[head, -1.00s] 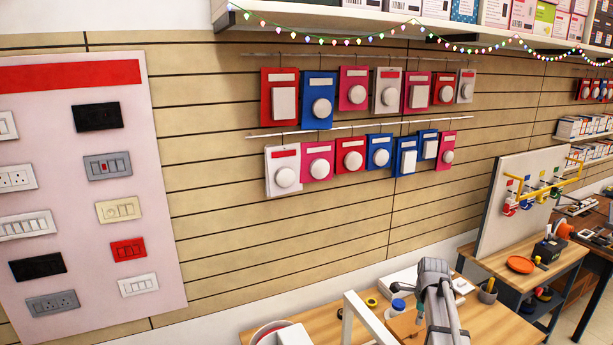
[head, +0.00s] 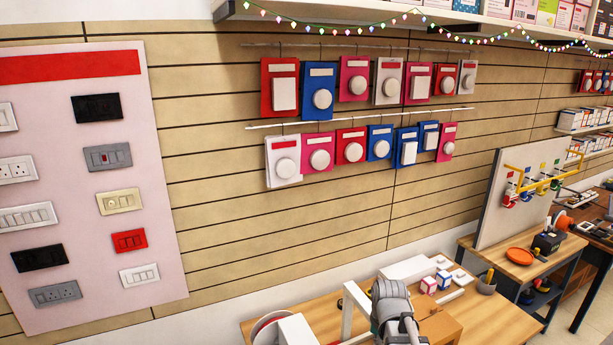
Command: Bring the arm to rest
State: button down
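My arm rises at the bottom middle of the head view, over the wooden table (head: 490,322). Its grey rounded link is folded close to the bottom edge. My gripper is not visible in this view, so I cannot see its fingers or whether it holds anything.
Small red-and-white and blue-and-white boxes (head: 429,285) stand on the table beside my arm. A white frame (head: 349,308) and a round reel (head: 268,330) are to its left. A second bench with an orange dish (head: 519,256) stands at right. The slatted wall (head: 290,225) is behind.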

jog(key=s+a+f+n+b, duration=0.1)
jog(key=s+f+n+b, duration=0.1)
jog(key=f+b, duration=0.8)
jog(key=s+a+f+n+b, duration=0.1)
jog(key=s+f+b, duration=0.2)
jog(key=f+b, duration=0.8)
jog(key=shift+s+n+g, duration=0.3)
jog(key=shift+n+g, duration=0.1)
